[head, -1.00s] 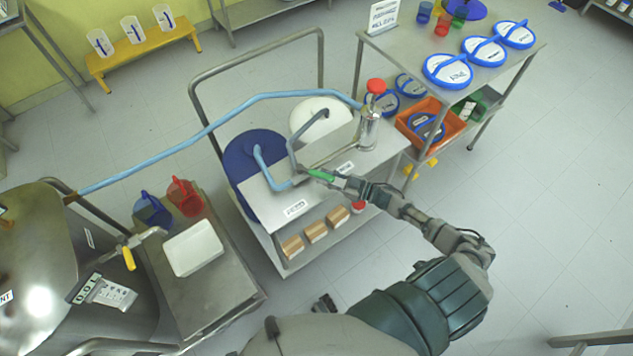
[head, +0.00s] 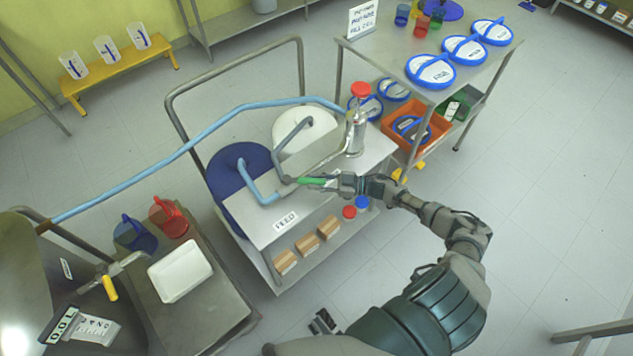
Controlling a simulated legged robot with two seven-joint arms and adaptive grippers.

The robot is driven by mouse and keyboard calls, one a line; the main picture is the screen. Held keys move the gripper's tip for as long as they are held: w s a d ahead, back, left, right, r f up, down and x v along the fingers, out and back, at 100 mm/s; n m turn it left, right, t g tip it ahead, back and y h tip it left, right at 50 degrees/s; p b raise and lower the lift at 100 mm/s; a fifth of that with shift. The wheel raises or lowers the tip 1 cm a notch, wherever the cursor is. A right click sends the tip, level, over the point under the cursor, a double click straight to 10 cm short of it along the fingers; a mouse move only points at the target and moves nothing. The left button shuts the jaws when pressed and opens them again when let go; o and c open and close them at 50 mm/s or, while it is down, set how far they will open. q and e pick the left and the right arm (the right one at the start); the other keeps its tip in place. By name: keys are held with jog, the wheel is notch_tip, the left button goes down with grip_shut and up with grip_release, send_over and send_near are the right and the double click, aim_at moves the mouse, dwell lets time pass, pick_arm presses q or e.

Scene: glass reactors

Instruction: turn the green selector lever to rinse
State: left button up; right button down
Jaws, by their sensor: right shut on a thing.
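My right gripper (head: 333,183) is shut on the lever's outer end, reaching in from the right. The FEED label (head: 285,220) is readable on the cart top, left of and nearer than the lever. No second label is readable now; my gripper covers the area at the lever's end. A small dark part at the bottom edge seems to be my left gripper (head: 322,322); its jaws are not clear.
A light blue hose (head: 190,145) runs to the steel vessel at left. A red-capped steel cylinder (head: 356,125) stands behind my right gripper. The side table (head: 405,45) holds blue-rimmed lids. A white tray (head: 180,270) sits on the low left cart.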

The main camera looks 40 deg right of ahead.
jog(key=shift+r, duration=0.1)
jog(key=c, duration=0.9)
grip_release()
jog(key=shift+c, duration=0.2)
jog(key=shift+s+d, duration=0.15)
jog(key=v, duration=1.1)
jog(key=shift+s+d, duration=0.15)
jog(key=shift+d, duration=0.05)
